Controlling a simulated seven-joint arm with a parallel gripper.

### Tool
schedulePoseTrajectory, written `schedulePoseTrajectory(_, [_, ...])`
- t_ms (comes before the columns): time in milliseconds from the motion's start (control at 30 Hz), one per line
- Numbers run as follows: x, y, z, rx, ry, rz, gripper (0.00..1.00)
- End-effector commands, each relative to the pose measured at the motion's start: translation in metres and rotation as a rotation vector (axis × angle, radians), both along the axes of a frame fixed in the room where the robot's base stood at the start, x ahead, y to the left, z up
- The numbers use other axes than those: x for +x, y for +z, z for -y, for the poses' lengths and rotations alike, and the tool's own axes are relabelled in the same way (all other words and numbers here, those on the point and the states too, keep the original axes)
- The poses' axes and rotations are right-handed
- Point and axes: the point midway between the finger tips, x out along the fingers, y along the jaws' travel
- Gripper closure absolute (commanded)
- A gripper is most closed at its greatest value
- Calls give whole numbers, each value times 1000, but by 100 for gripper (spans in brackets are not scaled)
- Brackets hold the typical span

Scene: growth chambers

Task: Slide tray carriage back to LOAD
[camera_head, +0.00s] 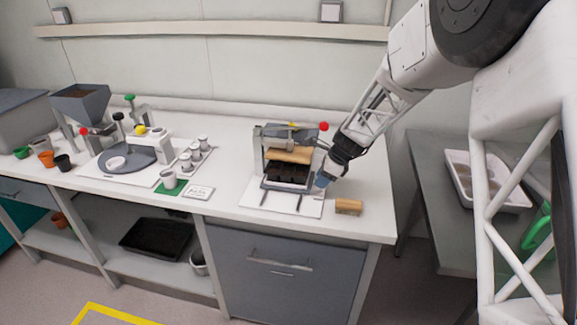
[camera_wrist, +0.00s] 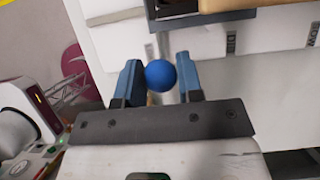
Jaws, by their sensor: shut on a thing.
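The tray carriage (camera_head: 262,186) is a grey frame on a white base plate (camera_head: 283,204), with a dark celled tray (camera_head: 287,172) in it. The tray sits at the front of the press stand, partly below a wooden plate (camera_head: 290,155). My gripper (camera_head: 322,177) is at the carriage's right side. In the wrist view, a blue ball knob (camera_wrist: 160,75) sits between my two blue fingers, and my gripper (camera_wrist: 161,82) is shut on it. The knob's link to the carriage is hidden. Dark marks (camera_wrist: 231,41) on the white plate are too small to read surely.
A wooden block (camera_head: 348,206) lies right of the base plate, near the counter's front edge. A red knob (camera_head: 323,126) tops the stand. The counter between is clear.

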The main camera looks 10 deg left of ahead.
Motion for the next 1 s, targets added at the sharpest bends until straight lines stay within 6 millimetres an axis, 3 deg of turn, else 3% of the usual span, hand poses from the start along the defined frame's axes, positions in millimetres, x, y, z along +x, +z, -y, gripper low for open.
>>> schedulePoseTrajectory(1000, [-50, 1, 0, 0, 0, 1, 79])
